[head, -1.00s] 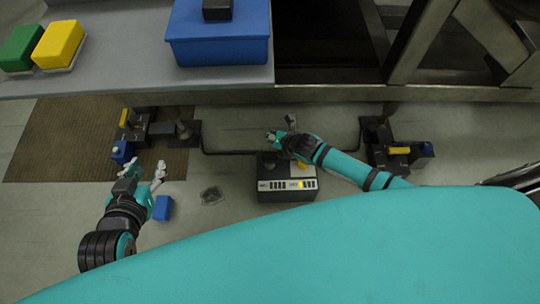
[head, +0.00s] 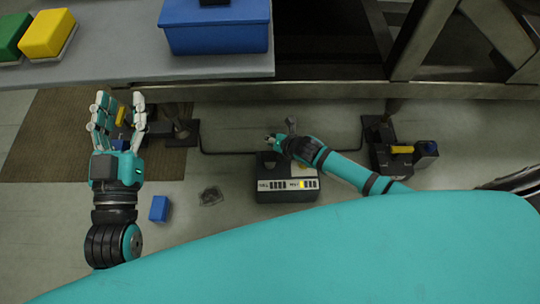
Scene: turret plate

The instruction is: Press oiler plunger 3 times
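No part is clearly recognisable as the oiler plunger. A black box (head: 287,193) with a row of pale and yellow marks on its front stands on the floor in the middle. My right gripper (head: 277,142) is at its back edge, small and partly dark; its finger state and any contact are unclear. My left gripper (head: 118,112) has its pale fingers spread open and pointing away from me. It appears over the left black fixture (head: 162,129), hiding much of it and its yellow part (head: 121,117). No object shows in its grasp.
A grey bench (head: 110,68) at the back carries a blue box (head: 218,36), a yellow block (head: 47,34) and a green block (head: 12,38). A small blue block (head: 159,209) and a dark bit (head: 211,196) lie on the floor. Another black fixture (head: 392,158) stands right.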

